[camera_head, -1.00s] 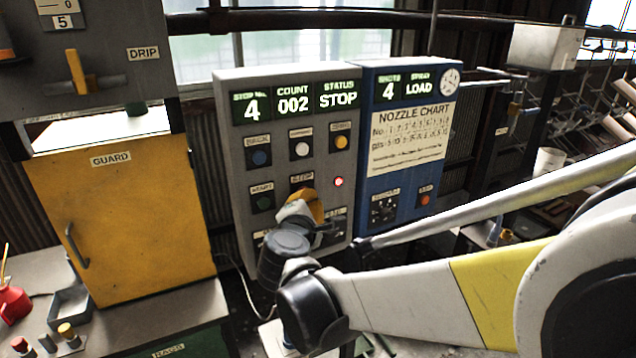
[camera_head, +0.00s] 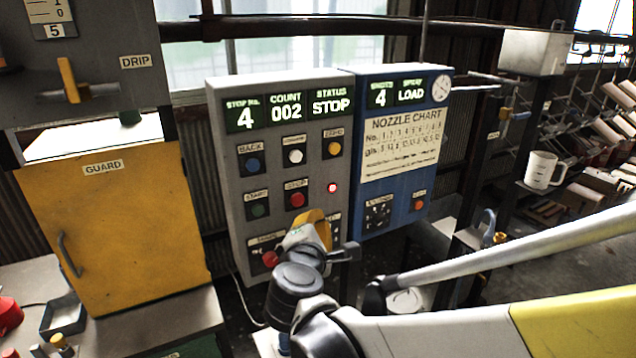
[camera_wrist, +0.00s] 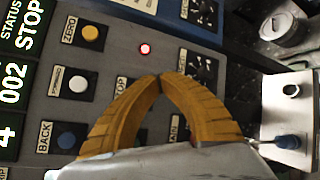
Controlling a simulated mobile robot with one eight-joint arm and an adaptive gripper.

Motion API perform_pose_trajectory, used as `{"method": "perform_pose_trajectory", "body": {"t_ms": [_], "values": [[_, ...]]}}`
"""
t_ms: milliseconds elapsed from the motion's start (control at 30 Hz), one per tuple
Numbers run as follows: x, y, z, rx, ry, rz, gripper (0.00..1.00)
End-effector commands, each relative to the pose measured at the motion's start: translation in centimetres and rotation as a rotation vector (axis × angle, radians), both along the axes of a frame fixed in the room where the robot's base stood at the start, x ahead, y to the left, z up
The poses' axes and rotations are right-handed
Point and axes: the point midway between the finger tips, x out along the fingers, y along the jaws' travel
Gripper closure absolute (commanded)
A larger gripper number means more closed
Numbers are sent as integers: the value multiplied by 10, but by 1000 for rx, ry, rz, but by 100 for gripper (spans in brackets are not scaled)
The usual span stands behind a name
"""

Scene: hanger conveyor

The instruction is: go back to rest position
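My gripper (camera_head: 318,222) is in front of the lower part of the grey control panel (camera_head: 222,150). In the wrist view its yellow fingers (camera_wrist: 158,80) curve together and meet at the tips, with nothing seen between them. The red STOP button (camera_head: 297,200) shows just above the gripper in the head view. A red knob (camera_head: 270,258) sits beside the gripper at the lower left. The panel display (camera_head: 288,110) reads 4, COUNT 002, STATUS STOP. A red lamp (camera_head: 332,187) is lit. Whether the fingers touch the panel cannot be told.
The blue nozzle-chart panel (camera_head: 400,205) adjoins at the right and reads 4, LOAD. A yellow guard door (camera_head: 120,230) stands left. A white mug (camera_head: 541,170) and racks of parts (camera_head: 590,185) are at the right. A pipe (camera_head: 300,24) runs across above.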

Motion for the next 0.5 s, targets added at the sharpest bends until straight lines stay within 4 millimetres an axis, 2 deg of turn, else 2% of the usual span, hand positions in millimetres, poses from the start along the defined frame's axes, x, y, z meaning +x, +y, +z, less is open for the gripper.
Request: {"method": "perform_pose_trajectory", "body": {"t_ms": [167, 267, 367, 467, 500], "values": [[0, -1, 0, 4, 1, -3, 100], [-1, -19, 0, 56, 25, -37, 100], [-10, -62, -4, 204, 86, -131, 100], [-34, -121, -14, 446, 171, -287, 100], [-48, -145, -19, 558, 203, -360, 100]]}}
